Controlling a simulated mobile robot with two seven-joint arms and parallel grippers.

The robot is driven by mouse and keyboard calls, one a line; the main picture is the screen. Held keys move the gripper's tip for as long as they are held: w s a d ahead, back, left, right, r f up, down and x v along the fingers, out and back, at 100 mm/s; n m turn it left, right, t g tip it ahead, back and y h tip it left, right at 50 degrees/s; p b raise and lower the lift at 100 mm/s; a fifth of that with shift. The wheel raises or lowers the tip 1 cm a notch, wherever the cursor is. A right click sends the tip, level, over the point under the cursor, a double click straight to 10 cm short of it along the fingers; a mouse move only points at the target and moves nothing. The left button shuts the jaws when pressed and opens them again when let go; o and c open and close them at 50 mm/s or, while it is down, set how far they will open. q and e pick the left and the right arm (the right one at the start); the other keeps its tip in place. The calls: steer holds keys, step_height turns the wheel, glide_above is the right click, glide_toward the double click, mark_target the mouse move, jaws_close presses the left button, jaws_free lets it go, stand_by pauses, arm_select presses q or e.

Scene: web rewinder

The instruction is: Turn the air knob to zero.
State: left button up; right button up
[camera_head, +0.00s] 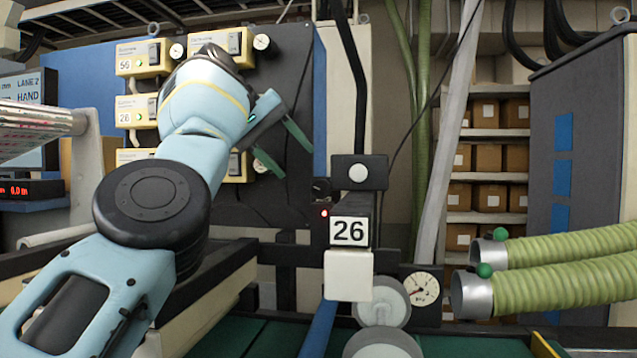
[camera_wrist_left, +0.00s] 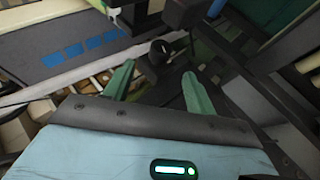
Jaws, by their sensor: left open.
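A small black knob (camera_head: 320,188) sticks out on the left side of the post marked 26, just above a red light. I take it for the air knob, but no label on it is readable. A dark round knob (camera_wrist_left: 160,50) also shows in the left wrist view, beyond and between the fingertips. My left gripper (camera_head: 297,163) is open and empty, with two green fingers pointing toward the post. In the left wrist view its fingers (camera_wrist_left: 159,70) are apart, with a gap before the knob. The knob's pointer and scale are too small to read. My right gripper is not in view.
A sign reading 26 (camera_head: 349,232) is on the post, with a round gauge (camera_head: 421,289) at its lower right. Yellow control boxes (camera_head: 138,57) with white knobs stand behind my left arm. Green hoses (camera_head: 580,250) come in from the right.

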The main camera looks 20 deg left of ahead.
mark_target(312, 187)
arm_select(q)
steer(key=shift+x, duration=3.95)
steer(key=shift+w+a, duration=0.1)
steer(key=c, duration=1)
steer(key=shift+a+f+n+t+h, duration=0.15)
steer(key=shift+t+h, duration=0.1)
steer(key=shift+h, duration=0.35)
steer(key=shift+f+n+t+h, duration=0.15)
steer(key=shift+t+h, duration=0.1)
steer(key=shift+h, duration=0.35)
steer(key=shift+a+f+n+t+h, duration=0.1)
steer(key=shift+n+t+h, duration=0.6)
steer(key=shift+h, duration=0.9)
